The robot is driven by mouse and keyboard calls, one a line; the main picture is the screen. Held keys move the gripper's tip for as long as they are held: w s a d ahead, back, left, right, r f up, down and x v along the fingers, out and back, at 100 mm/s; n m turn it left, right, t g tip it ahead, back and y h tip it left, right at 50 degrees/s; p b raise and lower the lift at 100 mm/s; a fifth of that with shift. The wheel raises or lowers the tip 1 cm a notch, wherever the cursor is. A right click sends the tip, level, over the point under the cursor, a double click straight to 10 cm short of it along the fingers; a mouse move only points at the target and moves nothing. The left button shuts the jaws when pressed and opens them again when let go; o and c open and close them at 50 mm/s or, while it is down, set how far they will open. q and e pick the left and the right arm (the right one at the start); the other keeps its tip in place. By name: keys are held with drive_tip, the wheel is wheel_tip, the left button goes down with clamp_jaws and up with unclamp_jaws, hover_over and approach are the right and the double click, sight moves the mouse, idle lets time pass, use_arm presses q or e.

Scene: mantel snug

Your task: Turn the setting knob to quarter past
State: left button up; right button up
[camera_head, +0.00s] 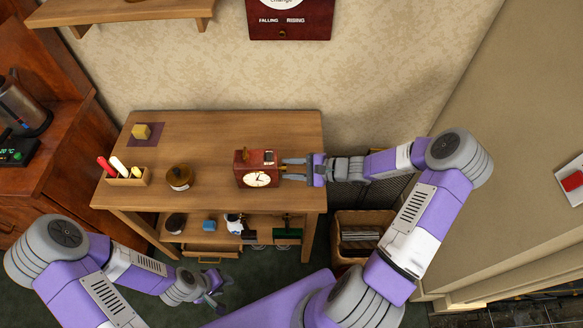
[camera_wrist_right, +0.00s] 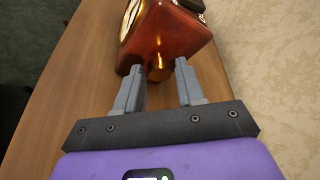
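A reddish-brown wooden clock (camera_head: 257,170) with a white dial stands on the wooden table. In the right wrist view, the clock (camera_wrist_right: 178,38) has a brassy knob (camera_wrist_right: 158,73) low on the side that faces my right gripper. My right gripper (camera_head: 284,169) is beside the clock's right side. In its wrist view, the right gripper (camera_wrist_right: 159,68) is open, with one finger on each side of the knob and visible gaps between. The dial is too small to read exactly. My left gripper (camera_head: 217,294) hangs low in front of the table, empty; its fingers look apart.
Several small things stand on the lower shelf. A basket (camera_head: 357,220) is right of the table.

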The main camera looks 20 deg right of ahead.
clamp_jaws()
drive_tip(key=shift+r+m+g+p, duration=0.2)
drive_tip(key=shift+m+g+p, duration=0.15)
drive_tip(key=shift+p, duration=0.6)
drive_tip(key=m+g+p, duration=0.2)
drive_tip(key=m+p, duration=0.1)
drive_tip(key=p, duration=0.2)
drive_tip(key=shift+w+r+p, duration=0.1)
drive_tip(key=shift+w+p, duration=0.1)
drive_tip(key=shift+p, duration=0.1)
drive_tip(key=shift+w+m+g+y+p, duration=0.1)
drive_tip(key=shift+m+g+y+p, duration=0.4)
drive_tip(key=shift+m, duration=0.25)
drive_tip(key=shift+d+m+g+p, duration=0.1)
drive_tip(key=shift+m+g+p, duration=0.3)
drive_tip(key=shift+m, duration=0.2)
drive_tip(key=shift+w+d+f+m+g+y, duration=0.2)
drive_tip(key=shift+m+g, duration=0.25)
drive_tip(key=shift+m, duration=0.3)
drive_tip(key=shift+s+a+f+m+g+y, duration=0.1)
drive_tip(key=shift+m+g+y, duration=0.25)
drive_tip(key=shift+m, duration=0.4)
drive_tip(key=shift+o, duration=1.8)
unclamp_jaws()
